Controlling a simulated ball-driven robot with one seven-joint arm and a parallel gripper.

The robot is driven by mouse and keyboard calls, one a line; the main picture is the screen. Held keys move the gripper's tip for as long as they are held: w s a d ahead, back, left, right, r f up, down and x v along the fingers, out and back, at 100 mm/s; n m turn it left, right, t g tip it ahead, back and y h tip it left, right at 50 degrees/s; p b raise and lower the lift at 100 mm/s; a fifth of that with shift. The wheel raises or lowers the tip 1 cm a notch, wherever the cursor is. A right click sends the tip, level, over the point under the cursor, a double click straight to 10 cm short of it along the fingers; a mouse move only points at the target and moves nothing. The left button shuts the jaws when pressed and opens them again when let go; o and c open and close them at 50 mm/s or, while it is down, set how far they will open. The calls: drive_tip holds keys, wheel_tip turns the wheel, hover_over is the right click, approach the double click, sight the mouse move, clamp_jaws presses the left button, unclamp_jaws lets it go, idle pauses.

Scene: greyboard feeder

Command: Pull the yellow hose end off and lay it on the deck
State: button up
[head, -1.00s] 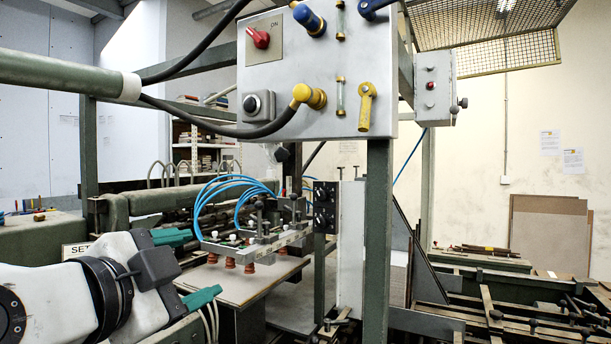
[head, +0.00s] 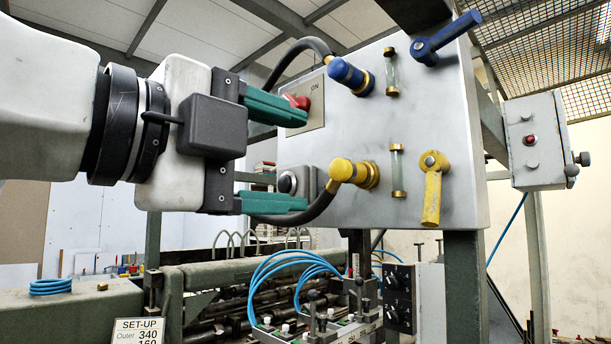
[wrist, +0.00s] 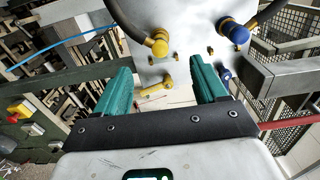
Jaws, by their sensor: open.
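The yellow hose end (head: 347,172) is seated on its brass fitting on the grey panel (head: 440,120), with a black hose running from its left side. It also shows in the wrist view (wrist: 159,44). My gripper (head: 304,160) is open and empty, left of the yellow hose end and apart from it. One green finger is higher than the hose end and the other lower. In the wrist view my gripper (wrist: 160,68) has the hose end beyond its fingertips. A flat green top (head: 75,312) at lower left may be the deck; I cannot tell for sure.
A blue hose end (head: 350,75) sits above the yellow one. A blue lever (head: 446,37) and a yellow lever (head: 431,187) are to their right. A red switch (head: 298,102) is close to my upper finger. A blue coil (head: 53,287) lies on the green top.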

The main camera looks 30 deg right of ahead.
sight(335, 170)
drive_tip(key=shift+d, duration=0.15)
drive_tip(key=shift+b+x, duration=0.4)
drive_tip(key=shift+x, duration=4)
drive_tip(key=shift+f, duration=0.15)
drive_tip(key=shift+c, duration=0.4)
clamp_jaws()
drive_tip(key=shift+a, duration=0.25)
drive_tip(key=shift+p+v, duration=0.4)
drive_tip(key=shift+v, duration=2.3)
drive_tip(key=shift+s, duration=0.1)
